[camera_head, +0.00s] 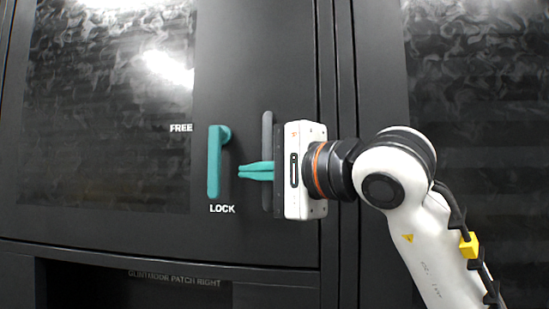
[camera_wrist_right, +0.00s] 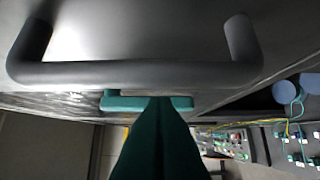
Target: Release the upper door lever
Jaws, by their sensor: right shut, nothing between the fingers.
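The teal door lever (camera_head: 214,165) is on the dark door, its handle hanging straight down from a pivot at its upper right. The label FREE (camera_head: 181,128) is at its upper left and the label LOCK (camera_head: 222,209) is just below it. My right gripper (camera_head: 241,171) is shut and empty, its teal fingertips a little to the right of the lever and apart from it in the head view. In the right wrist view the lever (camera_wrist_right: 122,103) shows beyond the fingers (camera_wrist_right: 158,110), which partly cover it. My left gripper is not in view.
A grey vertical door handle (camera_head: 267,130) stands right of the lever, partly behind my right gripper. It spans the top of the wrist view (camera_wrist_right: 140,73). Below the door is a dark opening labelled GLINTBODE PATCH RIGHT (camera_head: 175,278). Colourful cables and connectors (camera_wrist_right: 290,140) show at the wrist view's right.

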